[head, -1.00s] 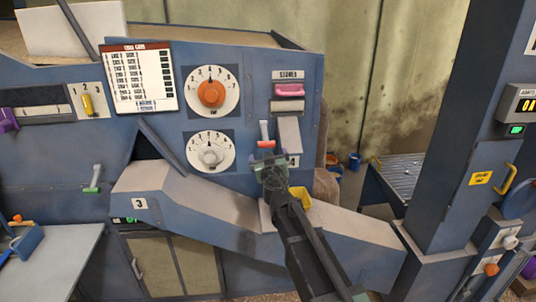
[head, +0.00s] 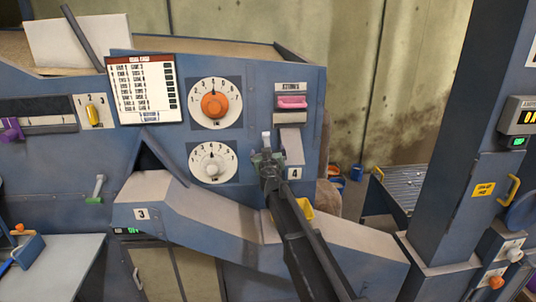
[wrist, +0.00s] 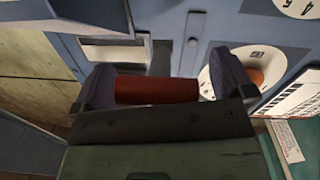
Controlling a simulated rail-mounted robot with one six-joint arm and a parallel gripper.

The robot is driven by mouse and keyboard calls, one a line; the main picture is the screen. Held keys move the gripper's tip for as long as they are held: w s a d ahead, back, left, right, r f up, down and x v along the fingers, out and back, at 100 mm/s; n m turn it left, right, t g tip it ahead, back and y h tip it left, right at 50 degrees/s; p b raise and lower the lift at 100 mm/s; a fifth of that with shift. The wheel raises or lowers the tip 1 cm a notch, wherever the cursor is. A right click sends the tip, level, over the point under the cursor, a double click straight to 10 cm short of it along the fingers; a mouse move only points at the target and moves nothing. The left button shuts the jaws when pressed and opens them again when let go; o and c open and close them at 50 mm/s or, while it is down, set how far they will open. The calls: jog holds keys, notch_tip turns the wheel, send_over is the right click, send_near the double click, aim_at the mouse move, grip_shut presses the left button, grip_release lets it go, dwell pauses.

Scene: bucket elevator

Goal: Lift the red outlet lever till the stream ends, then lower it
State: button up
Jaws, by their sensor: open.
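The red outlet lever hangs on the blue machine front beside the chute marked 4 (head: 292,147). In the head view only its pale upper part (head: 266,139) shows; my gripper (head: 268,158) hides the rest. In the wrist view the lever's red handle (wrist: 157,90) lies crosswise between the two dark fingers of my gripper (wrist: 163,78). The jaws are open, one finger near each end of the handle. I cannot tell whether they touch it. A yellow container (head: 306,208) shows partly behind my arm. I cannot make out a stream.
A sloping blue spout marked 3 (head: 143,213) runs below and behind my arm. Two dials, the upper with an orange knob (head: 214,105), sit left of the lever. A pink handle (head: 292,102) is above the chute. A blue column (head: 460,150) stands at right.

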jog(key=c, duration=1)
jog(key=shift+w+f+b, duration=0.1)
jog(key=shift+f+b, duration=0.4)
jog(key=shift+b, duration=0.05)
jog(key=o, duration=1)
jog(key=shift+a, duration=0.1)
jog(key=s+d, duration=0.1)
jog(key=s, duration=0.9)
jog(key=shift+s+d, duration=0.25)
jog(key=shift+s, duration=0.1)
